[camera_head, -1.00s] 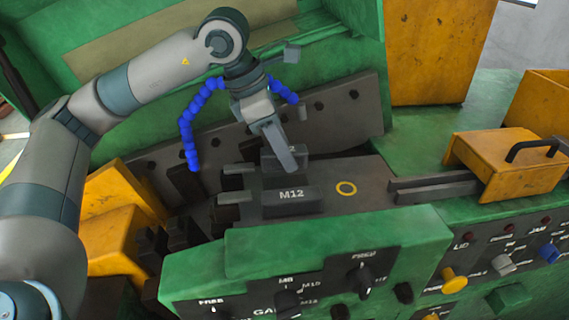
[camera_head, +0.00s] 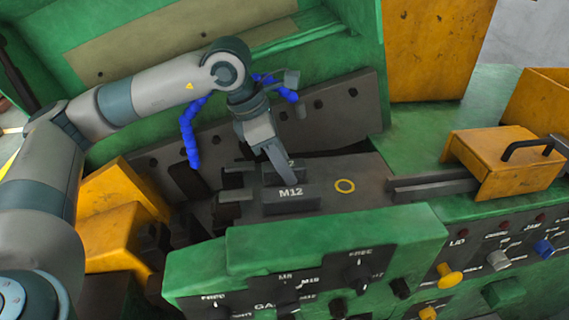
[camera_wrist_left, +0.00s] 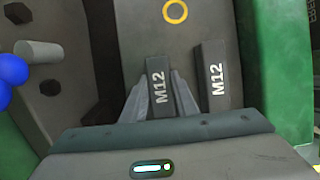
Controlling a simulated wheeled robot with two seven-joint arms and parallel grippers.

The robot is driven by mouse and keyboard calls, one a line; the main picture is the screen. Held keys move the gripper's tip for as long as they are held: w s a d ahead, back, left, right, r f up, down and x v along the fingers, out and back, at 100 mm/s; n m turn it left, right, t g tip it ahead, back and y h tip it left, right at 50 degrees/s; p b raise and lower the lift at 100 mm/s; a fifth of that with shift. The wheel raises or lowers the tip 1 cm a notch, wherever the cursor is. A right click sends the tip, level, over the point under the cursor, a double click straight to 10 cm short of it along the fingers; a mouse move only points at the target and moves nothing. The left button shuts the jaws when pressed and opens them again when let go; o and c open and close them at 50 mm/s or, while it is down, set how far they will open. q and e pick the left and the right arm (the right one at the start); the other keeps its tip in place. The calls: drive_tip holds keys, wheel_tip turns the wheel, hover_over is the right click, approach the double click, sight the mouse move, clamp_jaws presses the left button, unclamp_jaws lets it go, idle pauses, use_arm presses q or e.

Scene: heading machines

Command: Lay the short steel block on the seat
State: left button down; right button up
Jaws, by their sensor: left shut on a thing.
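My left gripper (camera_head: 283,172) points down and is shut on a dark steel block marked M12 (camera_wrist_left: 158,82). In the head view this held block (camera_head: 297,175) is partly hidden by a finger and by a second M12 block (camera_head: 291,202) in front of it. The second block looks slightly longer and lies parallel to the held one, with a narrow gap, also in the wrist view (camera_wrist_left: 217,75). The held block is low over the grey plate (camera_head: 362,172); I cannot tell if it touches. Which part is the seat is unclear. My right gripper is out of view.
A yellow ring mark (camera_head: 345,186) is on the plate right of the blocks. Grey prongs (camera_head: 234,197) lie to their left. A green control panel (camera_head: 330,245) rises in front. A yellow handled cover (camera_head: 500,160) is at right. A blue segmented hose (camera_head: 188,135) hangs behind.

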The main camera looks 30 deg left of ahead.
use_arm(q)
drive_tip(key=shift+f, duration=0.1)
drive_tip(key=c, duration=1.4)
unclamp_jaws()
drive_tip(key=shift+r, duration=0.2)
drive_tip(key=shift+a+r, duration=0.15)
drive_tip(key=shift+r, duration=0.1)
drive_tip(key=b+v, duration=0.3)
drive_tip(key=v, duration=0.8)
drive_tip(key=shift+r, duration=0.2)
